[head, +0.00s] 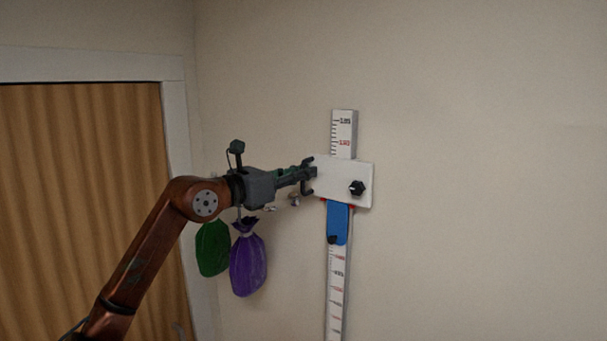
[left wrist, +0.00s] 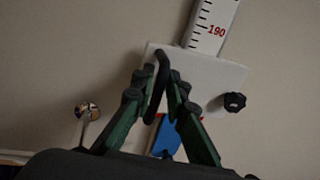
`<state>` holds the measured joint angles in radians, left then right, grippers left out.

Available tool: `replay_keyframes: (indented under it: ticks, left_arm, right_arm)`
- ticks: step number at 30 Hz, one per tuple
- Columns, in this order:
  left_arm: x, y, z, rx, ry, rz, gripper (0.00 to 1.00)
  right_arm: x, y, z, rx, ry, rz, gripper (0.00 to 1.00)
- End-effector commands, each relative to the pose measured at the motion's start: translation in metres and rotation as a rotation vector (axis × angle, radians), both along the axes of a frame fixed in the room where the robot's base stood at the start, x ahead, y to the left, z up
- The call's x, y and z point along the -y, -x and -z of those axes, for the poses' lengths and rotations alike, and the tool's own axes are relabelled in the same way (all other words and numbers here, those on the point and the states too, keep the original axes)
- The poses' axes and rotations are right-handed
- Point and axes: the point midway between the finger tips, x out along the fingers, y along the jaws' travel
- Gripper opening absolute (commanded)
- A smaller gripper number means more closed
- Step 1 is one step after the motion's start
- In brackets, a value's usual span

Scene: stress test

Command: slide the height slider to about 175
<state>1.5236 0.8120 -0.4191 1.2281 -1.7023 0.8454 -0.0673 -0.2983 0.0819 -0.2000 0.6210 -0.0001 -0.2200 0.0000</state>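The height slider is a white plate (head: 345,180) around a wall-mounted measuring ruler (head: 341,132), with a dark knob (head: 357,188) on its right side. The ruler's 190 mark shows just above the plate, and the plate covers the marks behind it. My left gripper (head: 309,176) is at the plate's left side. The plate (left wrist: 205,72) fills the space beyond. My right gripper is not in view.
A blue piece (head: 338,220) with a dark knob sits on the ruler below the plate. A purple bag (head: 248,264) and a green bag (head: 212,248) hang on the wall below my left forearm. A wooden door (head: 80,200) stands at left. The wall right of the ruler is bare.

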Motion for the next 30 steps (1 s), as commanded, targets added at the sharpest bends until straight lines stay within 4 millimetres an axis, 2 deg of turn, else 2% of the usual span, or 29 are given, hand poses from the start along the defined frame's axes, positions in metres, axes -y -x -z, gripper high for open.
replay_keyframes:
  ticks: [4,12,16,30]
  left_arm:
    - [0.000,0.000,0.001,-0.001,-0.001,0.000,0.25]
    - [0.000,0.000,0.002,-0.002,-0.002,0.000,0.25]
    - [-0.007,0.006,0.001,-0.001,-0.002,-0.002,0.25]
    - [-0.067,0.072,0.002,-0.002,-0.004,-0.002,0.25]
  right_arm:
    - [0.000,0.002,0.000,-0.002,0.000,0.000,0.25]
    - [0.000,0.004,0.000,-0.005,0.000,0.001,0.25]
    - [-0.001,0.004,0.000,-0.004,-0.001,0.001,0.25]
    - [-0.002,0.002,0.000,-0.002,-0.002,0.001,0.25]
